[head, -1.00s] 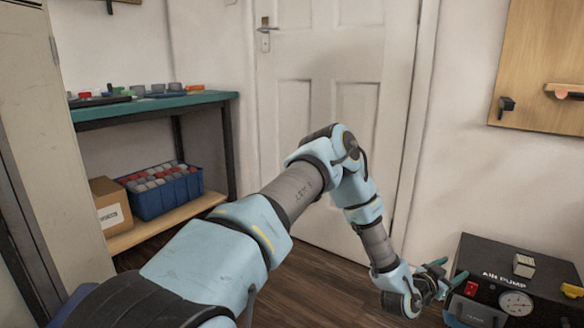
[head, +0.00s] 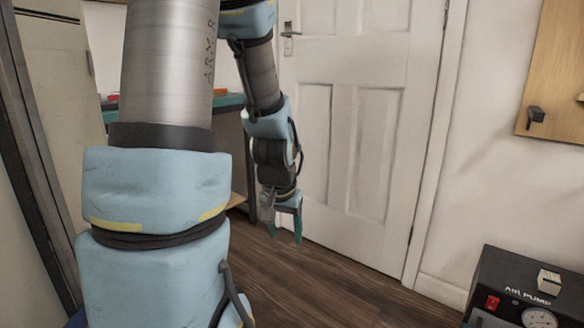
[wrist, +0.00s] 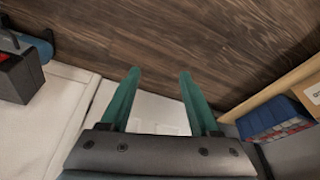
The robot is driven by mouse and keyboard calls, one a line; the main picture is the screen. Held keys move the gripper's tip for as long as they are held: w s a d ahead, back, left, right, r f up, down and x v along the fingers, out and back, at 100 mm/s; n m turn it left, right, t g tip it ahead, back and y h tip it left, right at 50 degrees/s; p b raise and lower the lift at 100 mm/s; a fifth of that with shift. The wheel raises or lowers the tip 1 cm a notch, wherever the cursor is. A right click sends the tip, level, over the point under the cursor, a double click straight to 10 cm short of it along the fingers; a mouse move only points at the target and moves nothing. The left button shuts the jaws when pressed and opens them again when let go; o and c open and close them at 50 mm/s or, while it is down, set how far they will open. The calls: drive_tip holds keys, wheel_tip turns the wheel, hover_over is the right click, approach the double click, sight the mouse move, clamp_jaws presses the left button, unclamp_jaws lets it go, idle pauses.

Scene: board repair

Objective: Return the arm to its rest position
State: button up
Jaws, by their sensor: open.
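My arm stands raised and bent in the head view, with its upper links on the left side. My gripper (head: 285,225) hangs from the forearm with its teal fingers pointing down, in front of the white door (head: 350,150). In the wrist view the two teal fingers (wrist: 158,100) are spread apart with nothing between them. The brown wooden floor (wrist: 190,45) shows beyond the fingertips.
The black air pump (head: 525,285) is at the lower right. A teal-topped bench (head: 228,100) stands behind my arm, mostly hidden. The wrist view shows a blue bin (wrist: 275,122) on a shelf at right. Open floor (head: 330,275) lies before the door.

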drive_tip(key=s+a+r+n+g, duration=0.2)
drive_tip(key=s+a+r+n, duration=0.1)
drive_tip(key=s+a, duration=0.3)
wheel_tip(320, 180, up, 38)
drive_tip(key=p, duration=3.8)
drive_tip(key=shift+s+d+f+y, duration=0.2)
drive_tip(key=shift+s+d+y, duration=0.1)
drive_tip(key=shift+d, duration=0.15)
